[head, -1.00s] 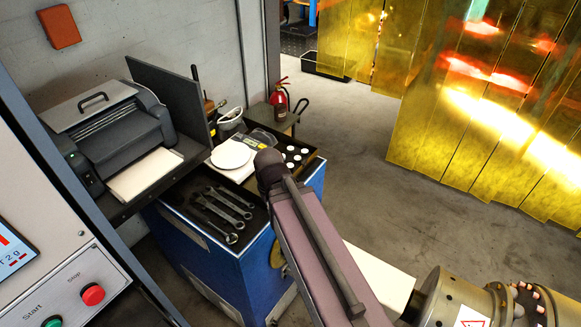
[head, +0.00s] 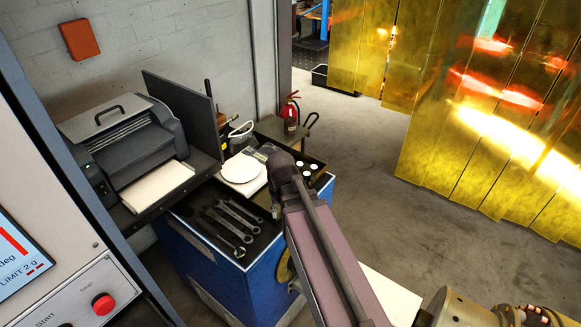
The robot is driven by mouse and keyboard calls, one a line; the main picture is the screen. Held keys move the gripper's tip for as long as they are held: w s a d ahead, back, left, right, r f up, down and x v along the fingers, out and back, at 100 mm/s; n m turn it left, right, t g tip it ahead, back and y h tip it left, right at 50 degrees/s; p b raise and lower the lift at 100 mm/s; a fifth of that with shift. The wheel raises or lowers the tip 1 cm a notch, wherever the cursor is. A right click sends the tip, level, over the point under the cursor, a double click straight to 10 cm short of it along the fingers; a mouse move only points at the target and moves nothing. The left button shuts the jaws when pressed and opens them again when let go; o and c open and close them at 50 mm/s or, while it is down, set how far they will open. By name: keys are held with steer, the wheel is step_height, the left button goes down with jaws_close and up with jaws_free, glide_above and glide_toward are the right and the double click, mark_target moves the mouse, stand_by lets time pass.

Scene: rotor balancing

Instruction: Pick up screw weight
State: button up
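Small white round pieces (head: 308,168), which look like the screw weights, sit in a dark tray (head: 322,170) on top of the blue tool cart (head: 247,283). They are small, and my arm covers part of the tray. My arm reaches up from the lower right, and its dark end is in front of the cart top beside the white pieces. My gripper itself cannot be made out, so I cannot see whether it holds anything.
Wrenches (head: 232,220) lie in a dark tray at the cart's front left. A white disc (head: 240,168) lies behind them. A printer (head: 125,145) stands at the left on a shelf. A fire extinguisher (head: 290,117) stands behind the cart. The floor at the right is clear.

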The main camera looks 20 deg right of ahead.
steer(key=w+d+r+m+p, duration=0.3)
steer(key=w+d+r+p, duration=0.1)
steer(key=w, duration=0.3)
steer(key=w+d+r+m+p, duration=0.4)
steer(key=w+d+r, duration=0.1)
steer(key=w+d, duration=0.2)
steer(key=shift+w+d+r+m+p, duration=0.25)
steer(key=shift+w+r+m+p, duration=0.1)
steer(key=shift+w, duration=0.25)
step_height(320, 180, down, 9)
steer(key=b, duration=0.8)
steer(key=shift+r+b, duration=0.2)
steer(key=shift+b, duration=0.1)
steer(key=shift+f, duration=0.15)
step_height(320, 180, down, 5)
steer(key=b, duration=0.5)
steer(key=shift+s+a, duration=0.1)
steer(key=shift+a, duration=0.05)
steer(key=c, duration=0.6)
